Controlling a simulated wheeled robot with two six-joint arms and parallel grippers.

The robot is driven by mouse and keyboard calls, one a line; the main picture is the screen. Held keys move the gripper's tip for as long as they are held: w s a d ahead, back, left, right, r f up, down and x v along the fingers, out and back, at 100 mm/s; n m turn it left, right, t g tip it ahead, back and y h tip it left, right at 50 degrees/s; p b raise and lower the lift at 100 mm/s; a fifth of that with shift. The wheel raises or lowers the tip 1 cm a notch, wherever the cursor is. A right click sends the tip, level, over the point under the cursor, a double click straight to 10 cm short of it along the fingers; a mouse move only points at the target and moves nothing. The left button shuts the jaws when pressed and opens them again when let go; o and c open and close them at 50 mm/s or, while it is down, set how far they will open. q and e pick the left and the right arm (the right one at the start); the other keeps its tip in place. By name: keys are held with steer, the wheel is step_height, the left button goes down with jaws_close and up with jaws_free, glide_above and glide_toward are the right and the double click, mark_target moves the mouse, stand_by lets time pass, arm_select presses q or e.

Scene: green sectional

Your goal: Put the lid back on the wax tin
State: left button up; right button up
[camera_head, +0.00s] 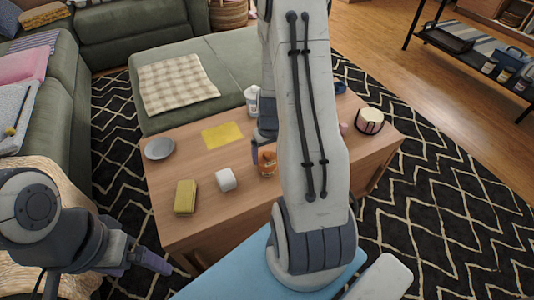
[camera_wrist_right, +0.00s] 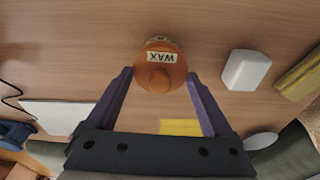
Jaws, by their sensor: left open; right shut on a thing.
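The orange wax tin (camera_head: 267,165) stands on the wooden coffee table, partly hidden by my right arm. In the right wrist view an orange round piece with a knob (camera_wrist_right: 160,78) and a WAX label sits between my right fingertips. My right gripper (camera_wrist_right: 159,76) is shut on this orange piece, which looks like the lid. It appears over or on the tin; I cannot tell whether it is seated. My left gripper (camera_head: 152,262) is open and empty, low at the left beyond the table's edge.
A white block (camera_head: 226,179), a yellow sponge (camera_head: 186,197), a grey dish (camera_head: 159,149) and a yellow cloth (camera_head: 222,135) lie left of the tin. A white cup (camera_head: 252,100) stands behind. A round pot (camera_head: 369,121) stands at the table's right.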

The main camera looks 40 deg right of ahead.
steer(key=o, duration=1.1)
steer(key=shift+c, duration=0.2)
steer(key=shift+r+p, duration=3.25)
steer(key=shift+r, duration=0.3)
jaws_close()
